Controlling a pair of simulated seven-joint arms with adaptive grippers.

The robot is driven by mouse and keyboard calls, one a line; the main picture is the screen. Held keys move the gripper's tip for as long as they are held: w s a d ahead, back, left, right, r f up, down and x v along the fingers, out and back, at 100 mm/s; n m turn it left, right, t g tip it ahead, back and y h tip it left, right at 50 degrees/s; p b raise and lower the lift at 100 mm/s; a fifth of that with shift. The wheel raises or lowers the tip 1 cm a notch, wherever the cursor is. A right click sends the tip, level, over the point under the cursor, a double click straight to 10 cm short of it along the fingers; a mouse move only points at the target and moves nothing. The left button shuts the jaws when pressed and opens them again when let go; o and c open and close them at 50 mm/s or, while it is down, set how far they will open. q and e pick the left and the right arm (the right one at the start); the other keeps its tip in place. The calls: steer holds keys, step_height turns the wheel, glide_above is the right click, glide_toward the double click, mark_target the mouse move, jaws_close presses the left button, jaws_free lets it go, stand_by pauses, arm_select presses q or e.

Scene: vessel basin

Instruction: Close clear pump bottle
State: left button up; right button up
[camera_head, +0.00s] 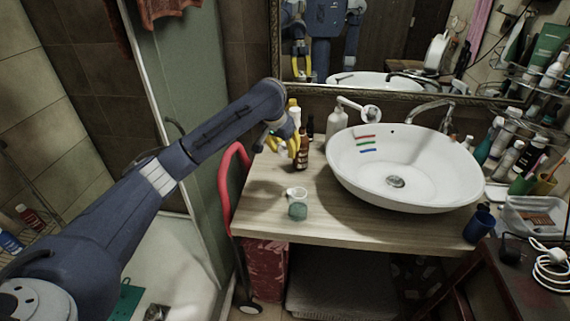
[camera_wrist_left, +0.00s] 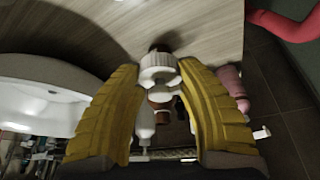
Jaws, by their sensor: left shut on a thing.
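The clear pump bottle (camera_head: 298,211), small with greenish contents, stands upright on the wooden counter near its front left. A white ring-like part with a spout shows at its top. My left gripper (camera_head: 289,148) is behind and above this bottle, in front of a brown bottle. In the left wrist view, its yellow fingers (camera_wrist_left: 158,72) are shut on a white ribbed cap (camera_wrist_left: 158,61), with a dark part beyond it. The clear bottle cannot be made out in the wrist view. My right gripper is not seen.
The brown bottle (camera_head: 302,158) and a white pump bottle (camera_head: 337,122) stand at the counter's back. The white basin (camera_head: 400,195) fills the right side. A red handle (camera_head: 229,180) rises beside the left edge. The counter's front left (camera_head: 262,215) is clear.

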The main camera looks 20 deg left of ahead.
mark_target(285, 143)
arm_select(q)
step_height(285, 143, up, 7)
stand_by(0.3)
stand_by(0.4)
